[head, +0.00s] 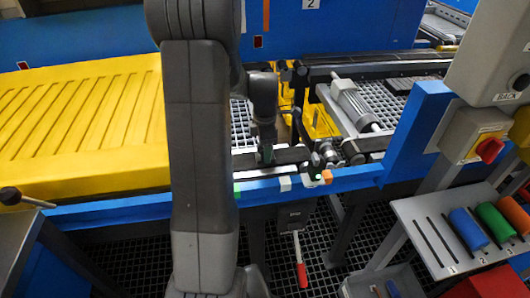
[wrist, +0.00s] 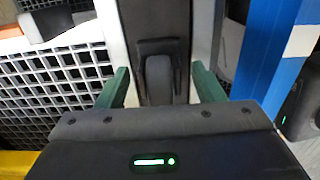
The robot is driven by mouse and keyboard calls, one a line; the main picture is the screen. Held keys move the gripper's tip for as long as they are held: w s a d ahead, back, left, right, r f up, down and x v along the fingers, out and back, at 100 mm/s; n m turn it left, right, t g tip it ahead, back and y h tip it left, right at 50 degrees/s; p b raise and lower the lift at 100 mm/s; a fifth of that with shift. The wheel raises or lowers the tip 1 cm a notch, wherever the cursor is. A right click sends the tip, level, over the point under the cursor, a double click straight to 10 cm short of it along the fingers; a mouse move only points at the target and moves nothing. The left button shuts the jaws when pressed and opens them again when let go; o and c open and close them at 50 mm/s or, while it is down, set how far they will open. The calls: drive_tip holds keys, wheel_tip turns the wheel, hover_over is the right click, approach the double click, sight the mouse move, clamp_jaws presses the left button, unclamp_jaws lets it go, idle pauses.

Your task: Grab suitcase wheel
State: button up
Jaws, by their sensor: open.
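The suitcase wheel (wrist: 159,78) is a dark grey wheel in a black bracket, in the upper middle of the wrist view. The bracket joins a dark block between pale strips. My gripper (wrist: 160,86) has two green fingers, spread wide, one on each side of the wheel. Gaps show between the fingers and the wheel, and nothing is held. In the head view my gripper (head: 265,155) points down at the conveyor, just behind its blue front rail. My arm and gripper hide much of that spot, and I cannot make out the wheel there.
The blue rail (head: 340,180) runs in front, with small coloured buttons near it. A yellow ribbed cover (head: 80,118) lies left. A grey rack (head: 455,235) with coloured rollers is at right.

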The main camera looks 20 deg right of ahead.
drive_tip(key=c, duration=1.1)
drive_tip(key=shift+r, duration=0.1)
